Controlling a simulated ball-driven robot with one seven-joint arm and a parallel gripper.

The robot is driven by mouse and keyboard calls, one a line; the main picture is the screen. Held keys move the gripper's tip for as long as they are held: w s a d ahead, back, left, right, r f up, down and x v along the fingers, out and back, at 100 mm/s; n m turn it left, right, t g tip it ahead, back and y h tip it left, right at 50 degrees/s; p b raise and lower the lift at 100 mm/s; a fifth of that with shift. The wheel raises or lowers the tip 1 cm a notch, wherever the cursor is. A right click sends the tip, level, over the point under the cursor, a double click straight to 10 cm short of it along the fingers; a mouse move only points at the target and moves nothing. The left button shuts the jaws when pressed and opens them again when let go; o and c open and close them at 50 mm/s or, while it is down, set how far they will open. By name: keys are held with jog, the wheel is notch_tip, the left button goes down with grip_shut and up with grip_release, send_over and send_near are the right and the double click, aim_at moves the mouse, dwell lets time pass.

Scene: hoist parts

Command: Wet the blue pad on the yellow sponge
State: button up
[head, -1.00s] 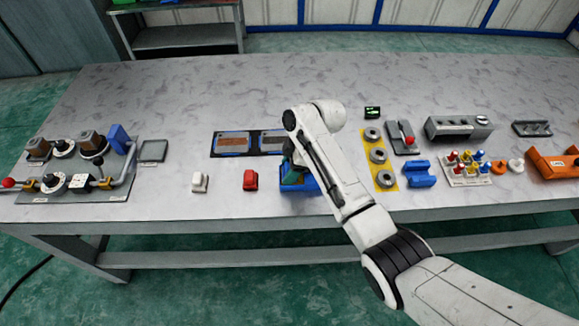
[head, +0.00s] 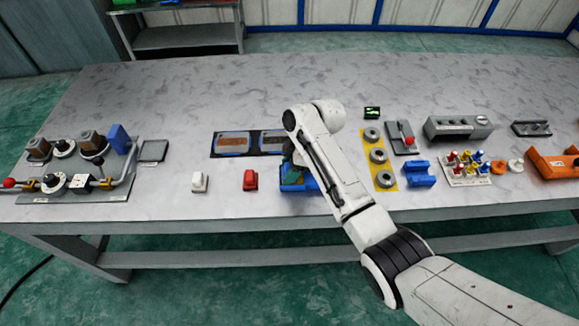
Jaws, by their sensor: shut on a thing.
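My arm reaches over the table from the lower right and hides most of my gripper (head: 289,170). Only a dark teal bit of the hand end shows at the arm's left edge. My gripper is low over a blue tray-like part (head: 297,187) at the table's front middle. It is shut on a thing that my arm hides. I cannot make out the blue pad or the yellow sponge. I cannot tell whether the held thing touches anything in the blue part.
Two framed plates (head: 232,144) lie behind. A yellow strip with grey rings (head: 386,180) and a blue cradle (head: 419,174) are to the right. The table's back is clear.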

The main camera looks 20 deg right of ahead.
jog(key=shift+s+f, duration=0.1)
jog(key=shift+f, duration=0.1)
jog(key=shift+r+p, duration=2.95)
jog(key=shift+r, duration=0.7)
jog(key=shift+f, duration=0.1)
